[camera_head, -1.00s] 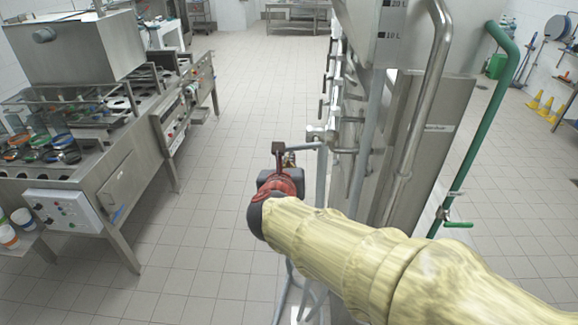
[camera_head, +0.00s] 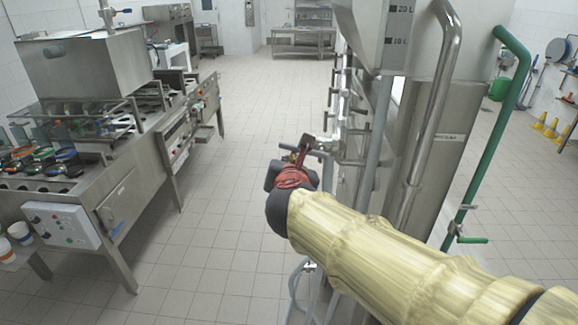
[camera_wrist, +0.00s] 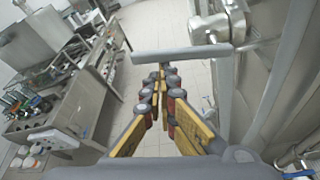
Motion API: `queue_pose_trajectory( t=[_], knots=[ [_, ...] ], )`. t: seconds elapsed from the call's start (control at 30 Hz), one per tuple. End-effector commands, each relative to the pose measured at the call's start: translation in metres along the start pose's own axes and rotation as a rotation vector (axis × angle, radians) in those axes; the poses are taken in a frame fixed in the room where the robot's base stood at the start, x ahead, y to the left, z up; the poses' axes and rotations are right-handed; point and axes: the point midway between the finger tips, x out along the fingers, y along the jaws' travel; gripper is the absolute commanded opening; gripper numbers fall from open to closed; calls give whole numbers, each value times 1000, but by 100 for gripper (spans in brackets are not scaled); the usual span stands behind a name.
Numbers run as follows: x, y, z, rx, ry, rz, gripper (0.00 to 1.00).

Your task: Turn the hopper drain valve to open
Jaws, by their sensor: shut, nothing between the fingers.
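The steel hopper (camera_head: 419,26) with litre marks stands at the right in the head view. Its drain valve (camera_head: 345,150) sits on the left side of the pipework. In the wrist view the valve body (camera_wrist: 222,22) is at top, and its grey lever (camera_wrist: 180,54) sticks out to the left, roughly horizontal. My gripper (camera_wrist: 161,70) is shut and empty, its fingertips meeting just below the lever in the picture. I cannot tell whether they touch it. In the head view my gripper (camera_head: 305,146) is beside the valve and hides part of the lever.
A cup filling machine (camera_head: 125,190) stands at the left, with tiled floor free between it and the hopper. A green pipe (camera_head: 492,140) with a green-handled valve (camera_head: 470,239) runs at the right. Yellow cones (camera_head: 545,125) stand by the far wall.

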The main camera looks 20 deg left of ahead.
Motion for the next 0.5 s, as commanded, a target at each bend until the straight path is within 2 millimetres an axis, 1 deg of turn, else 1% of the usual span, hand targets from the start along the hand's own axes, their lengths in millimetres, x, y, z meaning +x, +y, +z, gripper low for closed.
queue_pose_trajectory(
  t=[0.5],
  knots=[
    [-2,1,5,0,-1,0,0]
  ],
)
